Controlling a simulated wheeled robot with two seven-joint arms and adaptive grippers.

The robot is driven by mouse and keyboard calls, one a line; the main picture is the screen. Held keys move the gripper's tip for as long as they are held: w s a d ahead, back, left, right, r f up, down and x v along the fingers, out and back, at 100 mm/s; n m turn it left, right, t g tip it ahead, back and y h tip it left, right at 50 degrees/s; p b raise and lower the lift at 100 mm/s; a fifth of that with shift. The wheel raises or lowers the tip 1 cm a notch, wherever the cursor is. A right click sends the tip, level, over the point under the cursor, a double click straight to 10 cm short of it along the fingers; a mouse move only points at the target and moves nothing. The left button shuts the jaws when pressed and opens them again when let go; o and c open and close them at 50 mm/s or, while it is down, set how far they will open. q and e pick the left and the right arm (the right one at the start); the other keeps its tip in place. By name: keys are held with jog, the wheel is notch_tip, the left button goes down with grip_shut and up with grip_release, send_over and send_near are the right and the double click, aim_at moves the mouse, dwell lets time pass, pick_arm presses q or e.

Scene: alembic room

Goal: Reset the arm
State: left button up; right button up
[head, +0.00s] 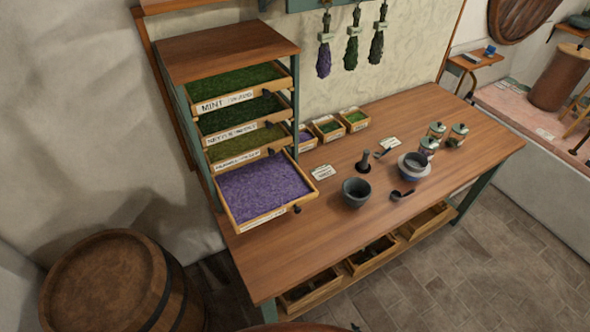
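Neither of my grippers shows in the head view, and no arm can be made out for sure. The view looks down on a wooden work table (300,225) with a drawer cabinet (228,50) on its left end. The lowest cabinet drawer (262,190) is pulled out furthest and is full of purple dried flowers. The drawers above it hold green herbs and carry labels. A dark mortar (356,192), a pestle (363,162), a pale bowl (414,166) and a small dark scoop (402,195) are on the table.
Small herb boxes (328,129) stand along the wall, and several lidded glass jars (458,135) are at the right. Herb bunches (352,48) hang above. A barrel (110,285) stands at lower left. Open trays sit under the table. The stone floor (480,260) at right is clear.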

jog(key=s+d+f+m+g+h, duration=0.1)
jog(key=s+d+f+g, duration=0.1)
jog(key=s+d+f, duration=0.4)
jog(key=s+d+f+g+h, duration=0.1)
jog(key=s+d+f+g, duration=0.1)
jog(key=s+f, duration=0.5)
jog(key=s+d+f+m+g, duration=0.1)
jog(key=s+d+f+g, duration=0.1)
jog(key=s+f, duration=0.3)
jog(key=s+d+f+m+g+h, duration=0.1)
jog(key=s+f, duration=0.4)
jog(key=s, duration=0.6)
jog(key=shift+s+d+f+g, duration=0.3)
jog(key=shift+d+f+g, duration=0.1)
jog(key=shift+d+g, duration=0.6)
